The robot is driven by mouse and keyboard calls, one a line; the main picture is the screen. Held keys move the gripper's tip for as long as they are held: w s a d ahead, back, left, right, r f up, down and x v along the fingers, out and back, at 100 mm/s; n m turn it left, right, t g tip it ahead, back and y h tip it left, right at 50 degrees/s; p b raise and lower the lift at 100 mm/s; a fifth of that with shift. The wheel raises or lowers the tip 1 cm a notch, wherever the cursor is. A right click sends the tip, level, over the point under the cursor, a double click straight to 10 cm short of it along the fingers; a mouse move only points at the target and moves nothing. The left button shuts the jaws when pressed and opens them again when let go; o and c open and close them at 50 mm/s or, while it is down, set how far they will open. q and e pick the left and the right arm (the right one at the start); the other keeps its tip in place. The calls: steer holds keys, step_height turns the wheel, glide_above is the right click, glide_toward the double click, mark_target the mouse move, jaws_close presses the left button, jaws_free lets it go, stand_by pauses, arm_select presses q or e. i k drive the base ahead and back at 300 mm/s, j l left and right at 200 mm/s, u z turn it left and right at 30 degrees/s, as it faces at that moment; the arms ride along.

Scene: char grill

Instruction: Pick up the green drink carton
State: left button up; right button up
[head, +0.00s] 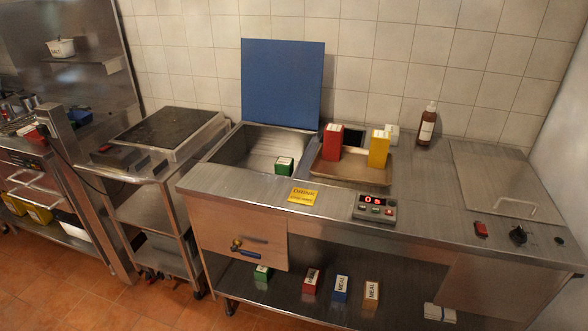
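A small green carton with a white top (284,168) stands in the open steel basin (232,149), near its front right corner. Another green carton (262,273) with a white label is on the lower shelf, partly hidden under the counter's front panel. I cannot read clearly which of the two is a drink carton. A yellow sign (303,196) reading "DRINK" lies on the counter in front of the basin. Neither of my grippers is in view.
A raised blue lid (283,82) stands behind the basin. A tray (350,170) holds a red box (332,142) and a yellow box (378,149). A timer (375,207) and a bottle (427,126) are on the counter. Red, blue and orange cartons (341,289) share the lower shelf.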

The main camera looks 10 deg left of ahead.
mark_target(284, 167)
steer(key=i+j+z, duration=0.3)
steer(key=j, duration=0.3)
steer(key=i+j+z, duration=0.2)
steer(key=j, duration=0.15)
steer(key=i+j+z, duration=0.15)
steer(key=j, duration=0.2)
steer(key=i+j+z, duration=0.15)
steer(key=j, duration=0.25)
steer(key=j+z, duration=0.15)
steer(key=j, duration=0.2)
steer(key=i, duration=0.05)
